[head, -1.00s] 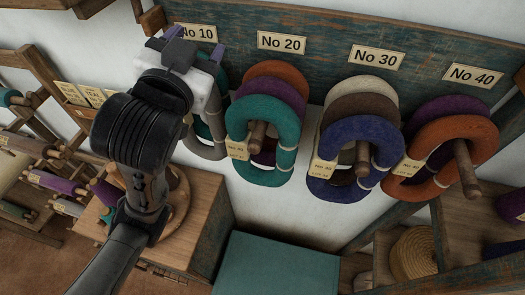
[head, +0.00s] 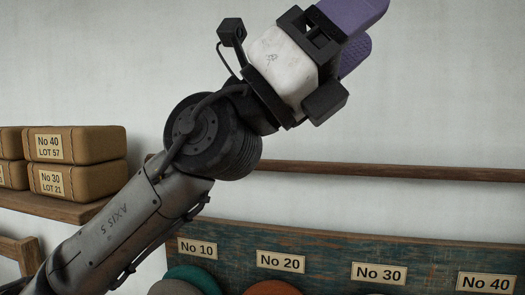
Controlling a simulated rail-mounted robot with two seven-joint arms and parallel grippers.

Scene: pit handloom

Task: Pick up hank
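The hanks hang below the number board (head: 340,250) and only their tops show at the bottom edge of the head view. A teal hank (head: 192,275) and a grey-brown hank (head: 172,287) are under No 10, and an orange hank (head: 275,287) is under No 20. My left gripper (head: 364,28) is raised high above the board against the wall, with its purple fingers pointing up and right. One finger is cut off by the top edge, and the gap between them is unclear. No hank shows at it. My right gripper is out of view.
A wooden rail (head: 390,171) runs along the wall above the board. Labelled brown packages (head: 75,144) sit on a wooden shelf (head: 60,207) at the left. The wall around my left gripper is bare.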

